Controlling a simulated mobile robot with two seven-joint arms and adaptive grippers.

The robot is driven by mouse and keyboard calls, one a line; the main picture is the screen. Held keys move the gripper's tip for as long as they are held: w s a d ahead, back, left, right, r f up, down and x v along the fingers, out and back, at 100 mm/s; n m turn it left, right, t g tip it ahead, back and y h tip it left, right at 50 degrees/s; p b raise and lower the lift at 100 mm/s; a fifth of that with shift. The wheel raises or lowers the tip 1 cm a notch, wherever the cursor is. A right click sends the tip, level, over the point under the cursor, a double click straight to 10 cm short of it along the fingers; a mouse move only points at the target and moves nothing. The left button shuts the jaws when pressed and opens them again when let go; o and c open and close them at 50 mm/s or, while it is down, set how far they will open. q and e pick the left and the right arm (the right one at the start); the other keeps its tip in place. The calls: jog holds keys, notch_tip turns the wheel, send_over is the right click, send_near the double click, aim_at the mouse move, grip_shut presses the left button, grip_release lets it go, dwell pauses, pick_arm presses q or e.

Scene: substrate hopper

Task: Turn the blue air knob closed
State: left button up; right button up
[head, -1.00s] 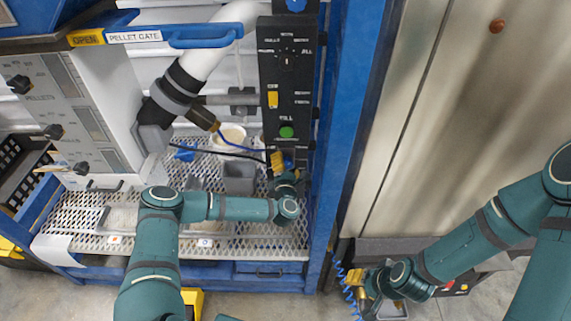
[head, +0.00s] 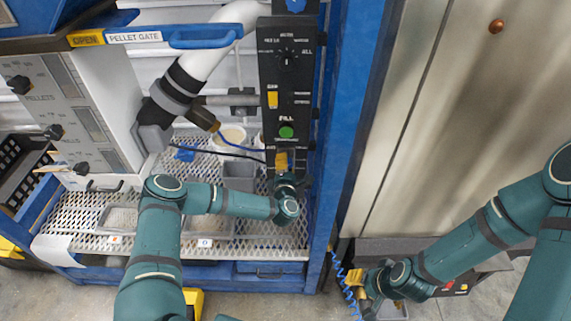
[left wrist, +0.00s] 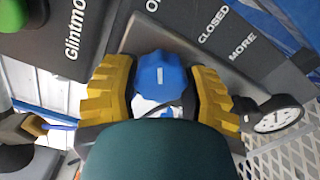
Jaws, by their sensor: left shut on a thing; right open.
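The blue air knob (left wrist: 160,78) shows in the left wrist view with a white mark on its face. It sits between the two yellow fingers of my left gripper (head: 281,161), which are shut on its sides. "CLOSED" and "MORE" are printed on the dark plate (left wrist: 235,48) to the right of the knob. In the head view the gripper hides the knob at the foot of the black control panel (head: 287,90). My right gripper (head: 357,283) is open and low, right of the blue frame, away from the knob.
A round gauge (left wrist: 274,120) is close to the right finger in the left wrist view. The green fill button (head: 286,132) is just above my left gripper. A grey bin (head: 239,176) stands on the perforated shelf. A blue post (head: 350,120) rises at the right.

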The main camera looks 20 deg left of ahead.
pick_arm(q)
jog(key=m, duration=0.3)
jog(key=shift+r+m, duration=0.15)
jog(key=shift+m, duration=0.25)
jog(key=m, duration=0.3)
jog(key=shift+m, duration=0.3)
jog(key=m+b, duration=0.1)
jog(key=m, duration=0.2)
jog(key=shift+m, duration=0.3)
jog(key=shift+r+m+b, duration=0.1)
jog(key=shift+m+b, duration=0.65)
jog(key=shift+m, duration=1.35)
jog(key=o, duration=1.2)
